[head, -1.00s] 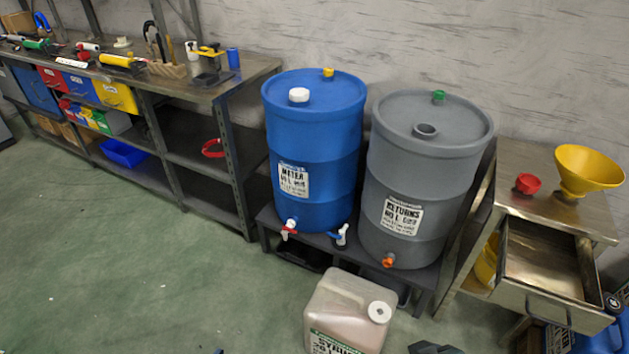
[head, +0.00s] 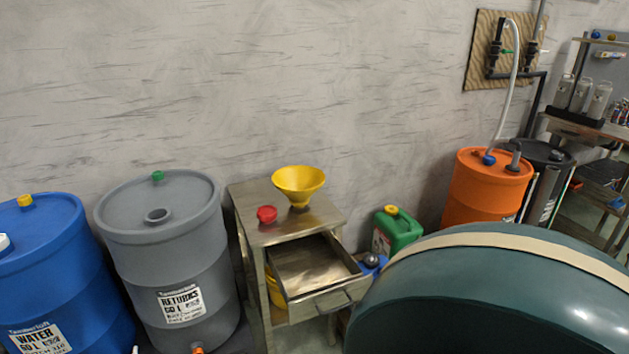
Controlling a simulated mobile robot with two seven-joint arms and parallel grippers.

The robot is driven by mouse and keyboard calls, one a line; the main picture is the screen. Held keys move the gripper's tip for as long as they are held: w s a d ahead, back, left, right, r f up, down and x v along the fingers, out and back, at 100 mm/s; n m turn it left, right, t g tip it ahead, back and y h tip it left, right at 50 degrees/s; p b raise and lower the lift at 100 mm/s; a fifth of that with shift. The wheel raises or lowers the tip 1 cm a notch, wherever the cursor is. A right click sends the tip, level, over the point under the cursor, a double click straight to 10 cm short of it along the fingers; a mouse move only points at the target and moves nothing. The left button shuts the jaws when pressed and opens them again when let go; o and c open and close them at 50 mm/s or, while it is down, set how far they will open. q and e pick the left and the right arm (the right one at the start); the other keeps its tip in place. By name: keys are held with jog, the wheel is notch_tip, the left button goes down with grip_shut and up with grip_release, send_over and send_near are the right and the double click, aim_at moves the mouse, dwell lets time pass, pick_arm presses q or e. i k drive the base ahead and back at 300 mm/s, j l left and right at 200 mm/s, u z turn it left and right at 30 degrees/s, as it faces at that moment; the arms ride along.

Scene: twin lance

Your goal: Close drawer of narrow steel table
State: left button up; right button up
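The narrow steel table (head: 242,192) stands against the wall in the middle of the head view. Its drawer (head: 312,275) is pulled out toward the lower right, and the inside looks empty. The drawer front has a bar handle (head: 333,299). A yellow funnel (head: 298,182) and a small red cup-like item (head: 267,214) stand on the table top. Neither of my grippers shows in the view.
A grey drum (head: 165,250) and a blue drum (head: 55,265) stand left of the table. A green canister (head: 397,232) and an orange drum (head: 487,190) stand right of it. A large dark green rounded body (head: 470,300) fills the lower right, close to the drawer.

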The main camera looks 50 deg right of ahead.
aim_at(314, 274)
jog(key=z, duration=1.8)
jog(key=i+j, duration=0.2)
jog(key=i+j+u, duration=0.1)
jog(key=i, duration=0.3)
